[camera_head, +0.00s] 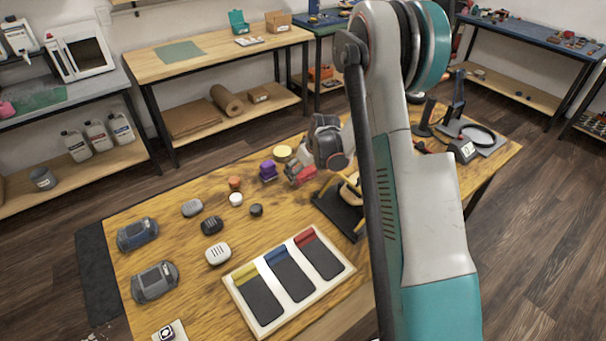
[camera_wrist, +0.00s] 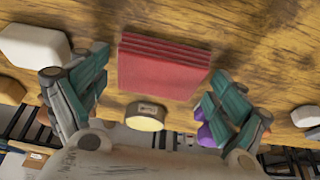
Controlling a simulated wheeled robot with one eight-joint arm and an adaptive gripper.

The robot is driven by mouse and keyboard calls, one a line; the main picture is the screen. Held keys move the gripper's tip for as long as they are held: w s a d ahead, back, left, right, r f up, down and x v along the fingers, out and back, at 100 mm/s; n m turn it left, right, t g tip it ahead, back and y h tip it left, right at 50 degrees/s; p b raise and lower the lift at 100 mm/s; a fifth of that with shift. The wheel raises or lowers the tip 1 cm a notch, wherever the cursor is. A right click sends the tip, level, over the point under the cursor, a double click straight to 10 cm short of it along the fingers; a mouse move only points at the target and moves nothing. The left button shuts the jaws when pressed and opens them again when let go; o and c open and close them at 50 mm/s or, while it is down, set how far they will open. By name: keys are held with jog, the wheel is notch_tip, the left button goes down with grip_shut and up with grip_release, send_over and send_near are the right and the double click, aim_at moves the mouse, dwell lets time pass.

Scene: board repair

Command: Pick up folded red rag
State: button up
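The folded red rag (camera_wrist: 163,66) shows in the wrist view as a flat block with stacked layers, resting on the wooden table. In the head view a small red patch that looks like the rag (camera_head: 304,174) sits near the table's middle, beside my arm. My gripper (camera_wrist: 157,80) is open in the wrist view, one teal-padded finger on each side of the rag, with gaps between. Nothing is held. In the head view the fingers are hard to make out near the rag.
A round yellowish tin (camera_wrist: 145,117) lies close to the rag, and a purple object (camera_wrist: 207,134) is by one finger. A white block (camera_wrist: 33,45) is beside the other finger. In the head view, a white tray (camera_head: 337,258) with coloured-ended strips lies at the table's front.

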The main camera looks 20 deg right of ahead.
aim_at(304, 171)
jog(key=c, duration=0.4)
notch_tip(304, 171, up, 20)
jog(key=p, duration=0.6)
jog(key=shift+o, duration=0.2)
jog(key=shift+c, duration=0.5)
